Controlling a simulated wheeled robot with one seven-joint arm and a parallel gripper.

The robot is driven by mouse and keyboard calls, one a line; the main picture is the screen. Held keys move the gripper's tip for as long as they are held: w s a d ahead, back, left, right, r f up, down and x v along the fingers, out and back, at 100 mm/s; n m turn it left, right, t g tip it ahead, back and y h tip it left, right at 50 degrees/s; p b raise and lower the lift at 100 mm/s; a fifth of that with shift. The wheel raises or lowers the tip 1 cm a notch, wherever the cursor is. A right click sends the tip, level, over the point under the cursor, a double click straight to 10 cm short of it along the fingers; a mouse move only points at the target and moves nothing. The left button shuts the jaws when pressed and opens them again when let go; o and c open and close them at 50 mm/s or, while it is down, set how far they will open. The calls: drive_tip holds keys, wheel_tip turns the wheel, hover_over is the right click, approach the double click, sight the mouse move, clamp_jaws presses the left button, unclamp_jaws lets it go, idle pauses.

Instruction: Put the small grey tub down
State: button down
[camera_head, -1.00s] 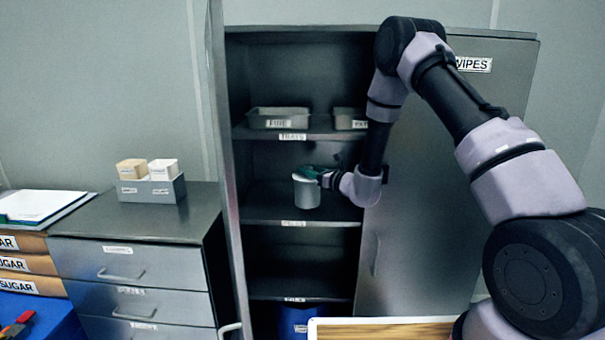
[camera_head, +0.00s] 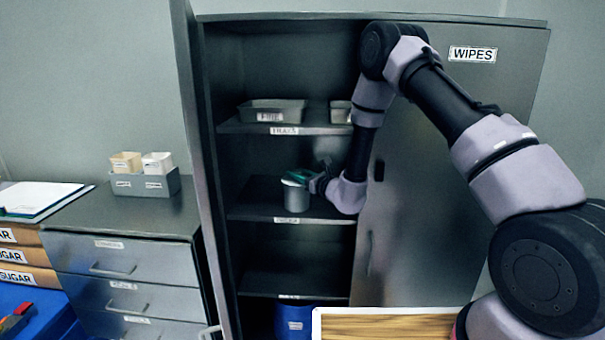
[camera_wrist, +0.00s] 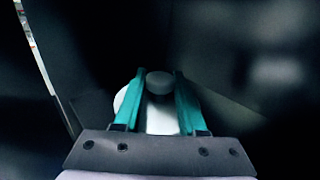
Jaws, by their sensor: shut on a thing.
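The small grey tub (camera_head: 297,196) is a round grey container with a pale lid, upright at the middle shelf (camera_head: 262,208) of the open cabinet. My gripper (camera_head: 300,177) reaches in from the right and is shut on the tub's top. In the wrist view, the teal fingers of my gripper (camera_wrist: 160,92) stand on either side of a round knob (camera_wrist: 159,82) on the tub's pale lid (camera_wrist: 158,118). The tub's base is close to the shelf's front part; I cannot tell for sure whether it touches.
Grey trays (camera_head: 272,111) sit on the shelf above. The open left door (camera_head: 197,170) and closed right door (camera_head: 425,180) flank the opening. A blue bin (camera_head: 293,320) stands at the bottom. The middle shelf looks otherwise bare.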

drive_tip(key=shift+f, duration=0.15)
drive_tip(key=shift+c, duration=2.4)
unclamp_jaws()
